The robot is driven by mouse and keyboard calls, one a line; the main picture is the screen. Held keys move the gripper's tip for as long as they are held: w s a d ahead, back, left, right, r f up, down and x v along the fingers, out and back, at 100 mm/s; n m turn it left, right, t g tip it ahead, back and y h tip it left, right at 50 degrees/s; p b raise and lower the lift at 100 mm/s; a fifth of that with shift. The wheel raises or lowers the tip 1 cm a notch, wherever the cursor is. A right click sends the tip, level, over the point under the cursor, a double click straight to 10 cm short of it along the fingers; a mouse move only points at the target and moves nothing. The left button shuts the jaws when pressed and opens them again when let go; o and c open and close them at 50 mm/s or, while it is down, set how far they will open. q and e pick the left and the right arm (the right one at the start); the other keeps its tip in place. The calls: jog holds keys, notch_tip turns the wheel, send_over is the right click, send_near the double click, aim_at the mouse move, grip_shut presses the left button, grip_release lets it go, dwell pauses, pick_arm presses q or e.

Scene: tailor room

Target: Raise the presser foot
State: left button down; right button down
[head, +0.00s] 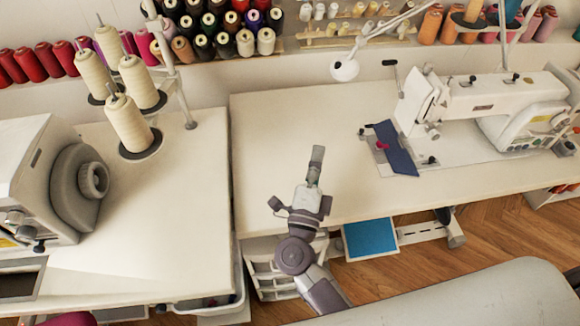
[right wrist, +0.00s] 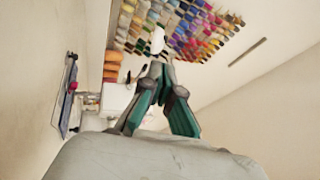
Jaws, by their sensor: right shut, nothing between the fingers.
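A white sewing machine (head: 470,97) stands on the right part of the pale table, its needle head (head: 424,100) at its left end. A dark blue cloth (head: 398,150) lies below and just left of the head, with a small pink-red piece beside it. The presser foot and its lever are too small to make out. My right gripper (head: 317,158) is over the table, left of the cloth and well apart from it, shut and empty. In the right wrist view its fingers meet (right wrist: 160,68), and the cloth (right wrist: 67,95) shows at the left. My left gripper is not in view.
A lamp head (head: 344,70) hangs behind the machine area. Another machine (head: 50,185) and cream thread cones (head: 130,123) stand on the left table. Thread spools line the back. The table (head: 290,120) around my right gripper is clear. A grey rounded surface (head: 480,295) is in front.

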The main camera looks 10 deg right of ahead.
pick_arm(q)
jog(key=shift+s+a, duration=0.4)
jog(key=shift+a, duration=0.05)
pick_arm(e)
jog(key=shift+s+a+r+n+t+y, duration=0.1)
jog(key=shift+a+r+n+t+y, duration=0.2)
jog(key=shift+a+n+y, duration=0.35)
jog(key=shift+w+a+r+n+t+y, duration=0.15)
jog(key=shift+a+n+t+y, duration=0.25)
jog(key=shift+n+y, duration=0.4)
jog(key=shift+s+a+r+n+t+y, duration=0.2)
jog(key=shift+a+n+t+y, duration=0.1)
jog(key=shift+a+n+y, duration=0.35)
jog(key=shift+d, duration=0.1)
